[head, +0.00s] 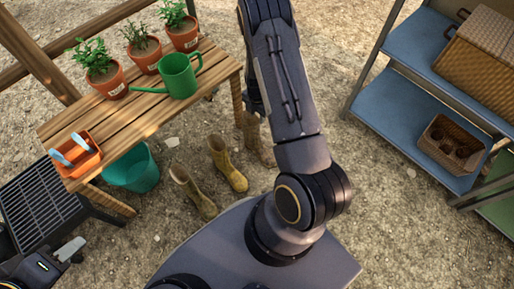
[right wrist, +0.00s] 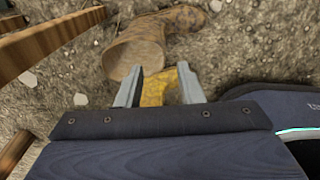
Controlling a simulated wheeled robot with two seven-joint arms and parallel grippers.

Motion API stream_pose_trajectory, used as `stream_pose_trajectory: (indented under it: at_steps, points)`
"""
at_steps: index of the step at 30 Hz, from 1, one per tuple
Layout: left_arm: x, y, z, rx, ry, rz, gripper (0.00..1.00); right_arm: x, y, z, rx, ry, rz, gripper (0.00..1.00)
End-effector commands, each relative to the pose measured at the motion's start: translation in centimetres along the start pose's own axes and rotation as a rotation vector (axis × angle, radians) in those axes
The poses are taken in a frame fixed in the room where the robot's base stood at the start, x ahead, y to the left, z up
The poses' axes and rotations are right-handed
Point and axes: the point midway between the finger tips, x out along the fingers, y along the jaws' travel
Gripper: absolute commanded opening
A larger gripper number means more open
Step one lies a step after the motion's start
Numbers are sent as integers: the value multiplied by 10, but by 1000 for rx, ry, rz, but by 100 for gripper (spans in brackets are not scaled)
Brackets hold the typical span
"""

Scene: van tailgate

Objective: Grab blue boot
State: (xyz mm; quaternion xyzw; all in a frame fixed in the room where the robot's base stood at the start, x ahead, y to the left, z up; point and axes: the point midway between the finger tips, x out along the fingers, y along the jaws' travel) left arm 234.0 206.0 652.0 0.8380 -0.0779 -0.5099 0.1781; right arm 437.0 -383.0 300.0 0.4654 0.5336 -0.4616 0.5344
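I see no blue boot in either view. A yellow boot (head: 228,166) and an olive-brown boot (head: 193,192) stand on the ground beside the bench. A brown boot (head: 258,142) is partly hidden behind my right arm; a brown boot (right wrist: 140,45) also shows beyond the fingers in the right wrist view. My right gripper (right wrist: 158,80) has its fingers apart, with something yellow (right wrist: 158,90) showing between them; contact is unclear. The right gripper is hidden in the head view. My left gripper (head: 70,250) is at the lower left, its finger gap unclear.
A wooden bench (head: 125,130) holds potted plants, a green watering can (head: 178,75) and an orange tray (head: 75,155). A teal bucket (head: 133,170) stands below. A dark grill (head: 40,208) is at left, blue shelves (head: 410,105) at right.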

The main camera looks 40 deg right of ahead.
Motion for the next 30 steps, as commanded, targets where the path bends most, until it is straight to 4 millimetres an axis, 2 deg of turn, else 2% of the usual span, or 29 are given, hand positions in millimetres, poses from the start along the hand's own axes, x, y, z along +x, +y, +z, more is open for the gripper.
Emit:
stream_pose_trajectory:
  at_steps: [1, 8, 16, 20, 26, 27, 30]
  points:
    - [4, -2, 2, 0, 0, 0, 36, 11, -1, 1, -13, -3, -5, 34]
    - [13, -6, 6, 0, 1, 0, 36, 37, -2, 1, -19, -3, -7, 34]
    - [32, -14, 16, 0, 0, 0, 36, 76, -6, 0, -18, -3, -6, 34]
    - [34, -15, 17, 0, 0, 0, 36, 82, -5, 0, -18, -3, -5, 34]
    - [33, -15, 16, 0, 0, 0, 36, 82, -5, 0, -17, -3, -4, 34]
    - [33, -15, 16, 0, 0, 0, 36, 82, -5, 0, -17, -3, -5, 32]
    - [33, -15, 16, 0, 0, 0, 36, 82, -5, 0, -17, -3, -5, 19]
